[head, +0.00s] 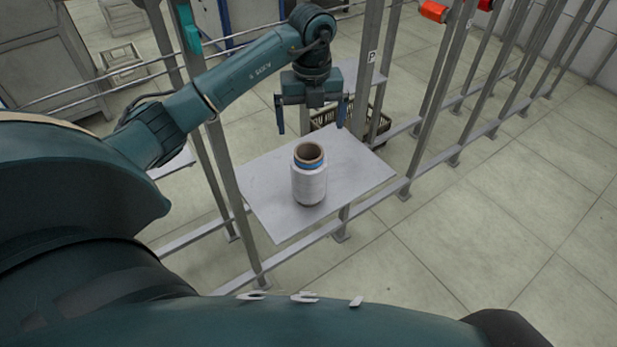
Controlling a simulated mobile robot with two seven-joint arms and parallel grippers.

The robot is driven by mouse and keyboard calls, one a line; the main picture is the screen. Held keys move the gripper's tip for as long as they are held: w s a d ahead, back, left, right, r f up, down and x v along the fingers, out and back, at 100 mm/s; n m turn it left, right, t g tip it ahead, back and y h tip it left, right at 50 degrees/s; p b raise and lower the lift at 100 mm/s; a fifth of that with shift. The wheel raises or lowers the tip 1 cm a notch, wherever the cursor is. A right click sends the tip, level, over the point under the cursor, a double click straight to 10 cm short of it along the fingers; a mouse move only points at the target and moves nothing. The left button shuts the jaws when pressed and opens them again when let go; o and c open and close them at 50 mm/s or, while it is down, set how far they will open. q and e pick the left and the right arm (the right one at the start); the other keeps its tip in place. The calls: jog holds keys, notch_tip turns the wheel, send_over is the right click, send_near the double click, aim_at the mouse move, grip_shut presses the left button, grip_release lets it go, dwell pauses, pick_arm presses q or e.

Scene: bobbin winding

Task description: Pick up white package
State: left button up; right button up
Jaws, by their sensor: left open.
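The white package (309,184) is a bobbin of white yarn on a brown tube with a blue band near its top. It stands upright on a grey metal shelf plate (355,184). My left gripper (310,130) is open, its two fingers pointing down and wide apart. It hangs above and behind the package in the picture, with nothing between the fingers. It does not appear to touch the package. My right gripper is not in view.
Metal rack posts (217,150) stand left of the plate, with more posts and rails along the right. A dark crate (352,124) sits behind the plate. A grey cabinet (45,60) is at the back left. Open floor (470,240) lies at the right.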

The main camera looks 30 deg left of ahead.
pick_arm(q)
send_near(309, 160)
jog(key=shift+s+d+f, duration=0.8)
jog(key=shift+s+d, duration=0.15)
jog(key=shift+s, duration=0.1)
jog(key=f, duration=0.4)
jog(key=shift+s+a+f, duration=0.1)
jog(key=shift+s, duration=0.25)
jog(key=shift+f, duration=0.55)
jog(key=shift+c, duration=0.4)
jog(key=shift+w, duration=0.1)
jog(key=c, duration=1.4)
